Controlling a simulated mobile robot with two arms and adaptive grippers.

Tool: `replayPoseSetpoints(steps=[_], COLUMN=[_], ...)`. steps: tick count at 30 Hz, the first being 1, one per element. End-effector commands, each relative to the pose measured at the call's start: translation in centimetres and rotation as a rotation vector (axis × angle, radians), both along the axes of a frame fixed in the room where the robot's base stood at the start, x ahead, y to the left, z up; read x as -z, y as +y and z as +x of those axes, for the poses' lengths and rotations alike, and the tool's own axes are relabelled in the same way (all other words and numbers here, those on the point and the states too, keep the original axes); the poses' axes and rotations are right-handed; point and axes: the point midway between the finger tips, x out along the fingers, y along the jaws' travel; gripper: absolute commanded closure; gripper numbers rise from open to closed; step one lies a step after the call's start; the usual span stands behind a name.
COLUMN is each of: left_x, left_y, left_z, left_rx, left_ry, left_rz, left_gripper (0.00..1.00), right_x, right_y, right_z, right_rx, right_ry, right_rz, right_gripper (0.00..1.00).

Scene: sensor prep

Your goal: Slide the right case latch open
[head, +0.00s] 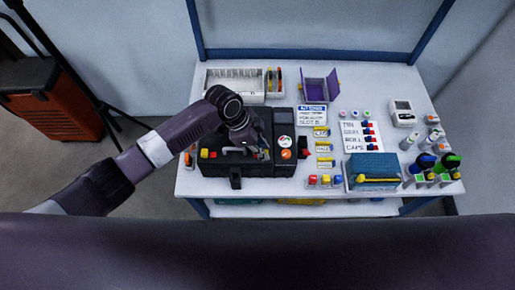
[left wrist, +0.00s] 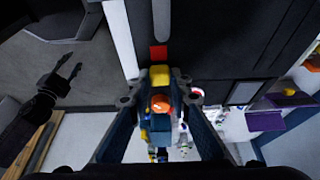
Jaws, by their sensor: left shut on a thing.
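The black case (head: 280,168) stands at the left of the table, a round orange mark on its right part. A dark piece with a red top (head: 303,147) sits at its right side; I cannot tell if it is the right latch or its position. My left gripper (head: 250,149) is over the middle of the case and hides part of it. In the left wrist view my left gripper (left wrist: 160,101) has a small orange and blue part (left wrist: 160,104) between its fingers and is shut on it. A yellow block (left wrist: 160,75) shows just beyond.
A white bin (head: 234,97) and an open purple box (head: 320,88) stand behind the case. Cards and small coloured parts lie to its right, with a blue box (head: 372,170) beyond. A dark claw-like shape (left wrist: 60,82) shows in the left wrist view.

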Motion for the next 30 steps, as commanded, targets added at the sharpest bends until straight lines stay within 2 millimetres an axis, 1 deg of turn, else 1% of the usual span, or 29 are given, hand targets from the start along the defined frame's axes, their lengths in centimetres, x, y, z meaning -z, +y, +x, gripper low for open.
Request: replayPoseSetpoints(steps=[1,5,6,10,11,19,22,26,30], left_x=[-0.1,-0.1,-0.1,-0.1,-0.1,-0.1,-0.7,-2.6,-5.5], left_y=[-0.4,-0.5,-0.5,-0.4,-0.4,-0.2,0.0,0.8,2.0], left_z=[0.0,-0.1,-0.1,-0.1,-0.1,0.0,0.1,0.1,0.1], left_rx=[0.0,0.001,0.001,0.001,0.001,0.0,-0.001,0.001,0.001], left_ry=[-0.002,-0.003,-0.002,-0.002,-0.002,-0.002,-0.003,-0.007,-0.007], left_rz=[-0.007,-0.01,-0.01,-0.009,-0.009,-0.007,-0.007,-0.007,-0.007], left_gripper=[1.0,1.0,0.8,0.65,0.64,0.64,0.64,0.64,0.64], right_x=[0.0,0.0,0.0,0.0,0.0,0.0,0.0,0.0,0.0], right_y=[0.0,0.0,0.0,0.0,0.0,-0.1,-0.1,-0.1,0.0], right_z=[0.0,0.0,0.0,0.0,0.0,0.0,0.0,0.0,0.0], right_rx=[0.0,0.0,0.0,0.0,0.0,-0.001,-0.001,-0.001,0.0], right_ry=[0.0,0.0,0.0,0.0,0.0,0.001,0.0,0.0,0.0], right_rz=[0.0,0.0,0.0,0.0,0.0,-0.001,-0.001,-0.001,-0.001], right_gripper=[0.64,0.64,0.64,0.64,0.64,0.64,0.64,0.64,0.64])
